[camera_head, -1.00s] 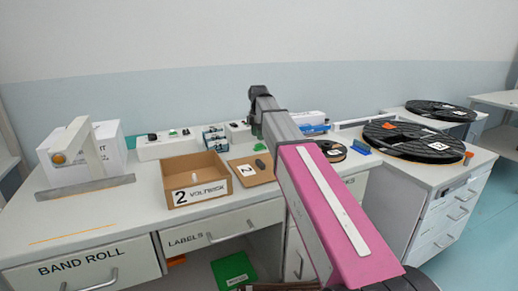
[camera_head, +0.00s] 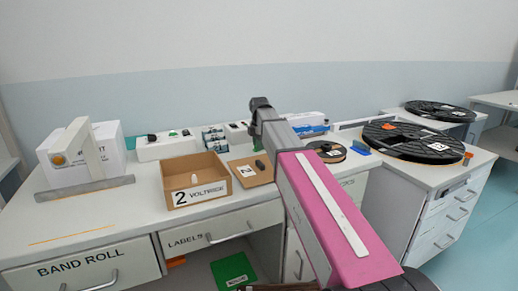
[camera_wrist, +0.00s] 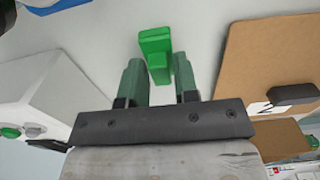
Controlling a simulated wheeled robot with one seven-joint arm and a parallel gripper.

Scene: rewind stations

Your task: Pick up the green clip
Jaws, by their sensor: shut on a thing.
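The green clip (camera_wrist: 156,52) shows in the wrist view between the fingertips of my gripper (camera_wrist: 159,70). My gripper is shut on it, with one grey-green finger on each side. The clip's wider end sticks out past the fingertips, over or on the light worktop; I cannot tell whether it touches the surface.
A cardboard box (camera_head: 205,193) marked 2 stands at the desk's front, beside a brown board (camera_head: 245,175) with a black piece on it. A white box (camera_head: 160,150) with buttons stands behind. Spools (camera_head: 410,142) lie at right. The desk's left front is clear.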

